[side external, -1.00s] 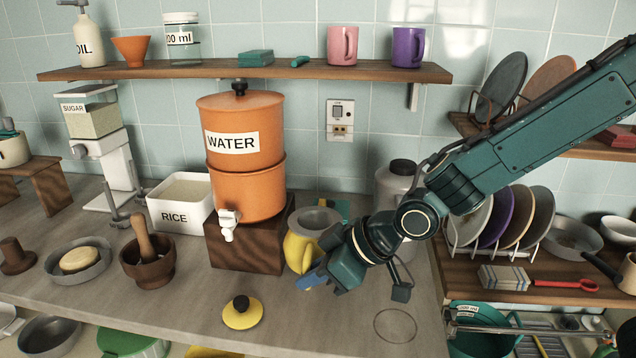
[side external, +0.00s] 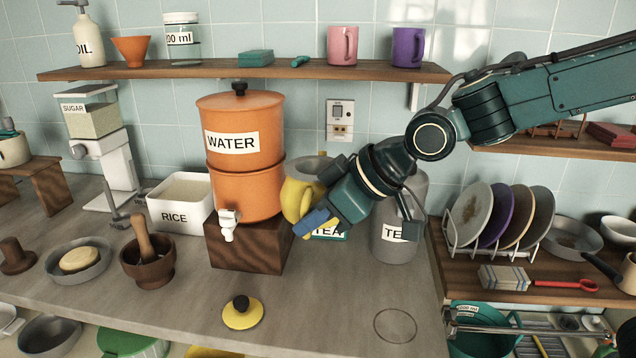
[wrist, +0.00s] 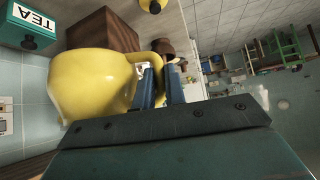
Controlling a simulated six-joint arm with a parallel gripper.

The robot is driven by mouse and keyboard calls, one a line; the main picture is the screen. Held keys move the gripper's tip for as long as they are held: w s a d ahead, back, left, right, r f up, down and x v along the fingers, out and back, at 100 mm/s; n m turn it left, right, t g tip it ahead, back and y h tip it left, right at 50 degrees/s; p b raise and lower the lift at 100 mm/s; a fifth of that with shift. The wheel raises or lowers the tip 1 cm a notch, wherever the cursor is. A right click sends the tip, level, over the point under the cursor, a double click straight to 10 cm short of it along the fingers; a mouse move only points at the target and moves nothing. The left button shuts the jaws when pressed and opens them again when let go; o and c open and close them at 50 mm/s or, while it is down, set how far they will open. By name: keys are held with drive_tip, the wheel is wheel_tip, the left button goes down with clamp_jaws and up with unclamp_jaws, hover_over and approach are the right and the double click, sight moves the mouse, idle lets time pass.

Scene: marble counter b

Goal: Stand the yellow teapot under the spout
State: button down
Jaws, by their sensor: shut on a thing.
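The yellow teapot (side external: 297,200) is held up off the counter, beside the right of the water dispenser, partly hidden behind my gripper (side external: 314,227). In the wrist view the teapot (wrist: 92,84) shows at the left, and my gripper (wrist: 160,88) is shut on its handle. The teapot's top is open. Its yellow lid (side external: 241,313) with a dark knob lies on the counter in front. The orange water dispenser (side external: 247,190) stands on a dark wooden block (side external: 245,250), and its white spout (side external: 228,224) faces the front.
The counter below the spout, behind the lid, is clear. A teal tea box (side external: 329,234) and a grey canister (side external: 396,245) stand behind and right of my gripper. A white rice bin (side external: 180,214) and a mortar with pestle (side external: 147,262) stand at the left. A shelf (side external: 300,70) runs above.

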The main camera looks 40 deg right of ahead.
drive_tip(key=shift+r, duration=0.1)
idle(0.3)
drive_tip(key=shift+s+a+r+n, duration=0.6)
drive_tip(key=shift+s+a+r, duration=0.45)
drive_tip(key=shift+s+a, duration=2.35)
drive_tip(key=w+d+f+m+t+h, duration=0.1)
drive_tip(key=w+d+f+m+h, duration=0.2)
drive_tip(key=f+m, duration=0.25)
drive_tip(key=w+d+f+m+h, duration=0.2)
drive_tip(key=d+f+m+h, duration=0.25)
drive_tip(key=f, duration=0.25)
drive_tip(key=w+d+f+m+h, duration=0.1)
drive_tip(key=w+d+f+m, duration=0.1)
drive_tip(key=d, duration=0.3)
drive_tip(key=w+d+f+m+g+h, duration=0.1)
drive_tip(key=w+d+f+m+h, duration=0.1)
drive_tip(key=d, duration=0.3)
drive_tip(key=shift+d+f+m, duration=0.2)
drive_tip(key=shift+f+m, duration=0.05)
drive_tip(key=shift+m, duration=0.35)
drive_tip(key=shift+f, duration=2.5)
drive_tip(key=shift+s+f, duration=0.1)
